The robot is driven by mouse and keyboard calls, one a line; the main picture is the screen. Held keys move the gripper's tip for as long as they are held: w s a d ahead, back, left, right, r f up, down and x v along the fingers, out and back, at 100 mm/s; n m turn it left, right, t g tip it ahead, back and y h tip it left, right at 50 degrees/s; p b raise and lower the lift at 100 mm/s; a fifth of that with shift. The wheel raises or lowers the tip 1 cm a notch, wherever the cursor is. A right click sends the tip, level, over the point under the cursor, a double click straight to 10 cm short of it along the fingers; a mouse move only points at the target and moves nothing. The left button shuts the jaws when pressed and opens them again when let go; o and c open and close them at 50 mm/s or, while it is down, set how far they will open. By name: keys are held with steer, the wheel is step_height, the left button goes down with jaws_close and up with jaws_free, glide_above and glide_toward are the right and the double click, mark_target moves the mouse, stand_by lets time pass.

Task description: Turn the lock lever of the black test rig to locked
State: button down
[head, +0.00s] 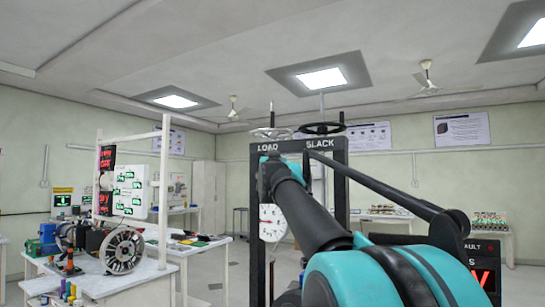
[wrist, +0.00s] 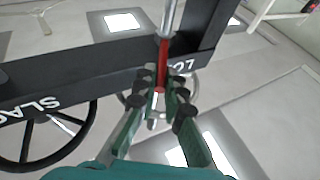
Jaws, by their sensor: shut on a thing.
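The black test rig (head: 341,190) stands ahead of me, an upright frame with LOAD and SLACK on its top beam. In the wrist view its black beam (wrist: 85,80) crosses the upper left, with the lettering upside down. A red bar with a silver rod (wrist: 169,20) above it, apparently the lock lever (wrist: 162,66), is beside the LOAD lettering. My gripper (wrist: 161,88) is shut on the red bar, its green fingers on either side. My arm hides the gripper and the lever in the head view. I cannot tell the lever's setting.
A black handwheel (head: 323,128) tops the SLACK side; a pale handwheel (head: 272,133) tops the LOAD side. A white dial (head: 271,222) hangs within the frame. A white bench (head: 120,283) with equipment stands at left.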

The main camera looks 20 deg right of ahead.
stand_by(0.4)
steer(key=c, duration=1.6)
jaws_free()
steer(key=shift+s, duration=0.1)
steer(key=v, duration=1.1)
steer(key=shift+s+f, duration=0.2)
steer(key=shift+s, duration=0.15)
steer(key=shift+a, duration=0.1)
